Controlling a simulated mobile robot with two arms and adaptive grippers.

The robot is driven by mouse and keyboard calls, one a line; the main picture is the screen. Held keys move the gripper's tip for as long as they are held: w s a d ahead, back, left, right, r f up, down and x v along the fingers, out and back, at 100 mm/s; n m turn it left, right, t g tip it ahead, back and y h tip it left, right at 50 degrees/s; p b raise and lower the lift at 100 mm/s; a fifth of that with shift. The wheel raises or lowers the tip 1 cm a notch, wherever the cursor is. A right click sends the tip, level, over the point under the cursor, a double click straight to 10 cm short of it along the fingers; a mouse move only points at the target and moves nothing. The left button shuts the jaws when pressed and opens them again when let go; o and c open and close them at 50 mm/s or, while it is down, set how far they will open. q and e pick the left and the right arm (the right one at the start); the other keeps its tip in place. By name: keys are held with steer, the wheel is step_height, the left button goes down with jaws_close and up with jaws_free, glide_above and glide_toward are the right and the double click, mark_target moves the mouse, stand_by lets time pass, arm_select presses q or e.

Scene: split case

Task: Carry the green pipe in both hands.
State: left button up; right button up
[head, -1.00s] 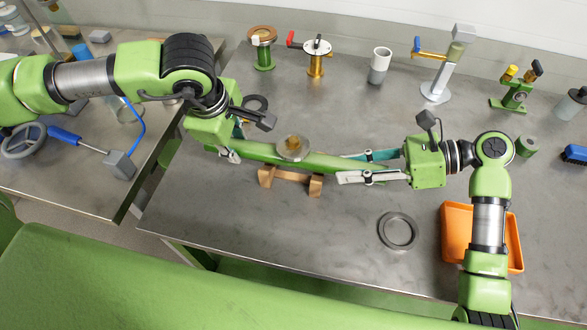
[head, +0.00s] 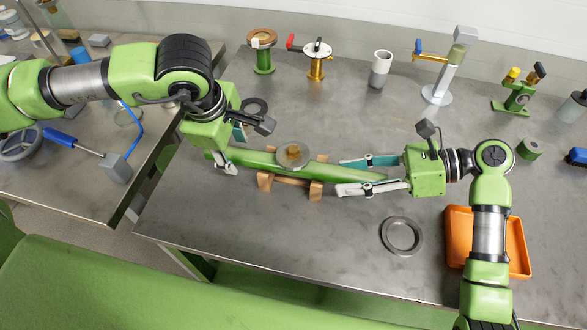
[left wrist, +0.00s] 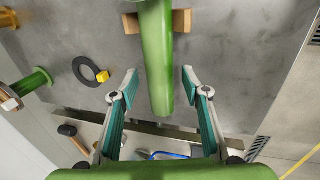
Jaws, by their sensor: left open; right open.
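The green pipe (head: 262,158) lies across a wooden cradle (head: 264,182) on the grey bench. A round grey plate with a brass-coloured piece (head: 293,154) sits at the pipe's middle. My left gripper (head: 234,150) is open at the pipe's left end. In the left wrist view the pipe (left wrist: 158,60) runs between the spread fingers of my left gripper (left wrist: 159,75), with gaps on both sides. My right gripper (head: 342,176) is open, its fingers on either side of the pipe's right part. The pipe's right end is partly hidden by the near finger.
A dark grey ring (head: 402,236) and an orange tray (head: 458,240) lie on the near right side. My right arm crosses the tray. Several fixtures, including a green spool (head: 264,58) and a cup (head: 380,68), stand along the back. A gap separates the left bench.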

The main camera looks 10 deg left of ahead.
steer(key=shift+d, duration=0.25)
arm_select(q)
steer(key=v, duration=1)
steer(key=shift+r, duration=0.25)
arm_select(e)
steer(key=s+v, duration=0.1)
steer(key=v, duration=1)
steer(key=shift+w+d+r, duration=0.15)
steer(key=shift+w+d, duration=0.1)
steer(key=shift+w, duration=0.25)
arm_select(q)
steer(key=shift+s, duration=0.1)
